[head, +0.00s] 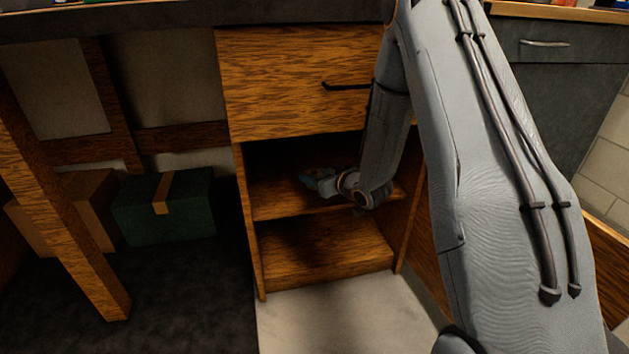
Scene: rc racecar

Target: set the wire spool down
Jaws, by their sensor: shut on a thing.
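My gripper (316,183) reaches into the open wooden cabinet (241,215), just above its middle shelf (275,199). It is small and dark in this view, and it is shut on the wire spool. The spool cannot be made out clearly; a small dark bluish shape shows at the fingertips, and I cannot tell whether it is spool or finger. I cannot tell whether the spool touches the shelf. My arm comes in from the right and covers the right part of the opening.
A closed wooden drawer (290,85) with a dark handle is above the opening. The lower shelf (325,255) looks empty. A green box (165,210) and a brown box (90,205) stand at left, behind a slanting wooden leg (60,190). A grey drawer unit (550,85) is at right.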

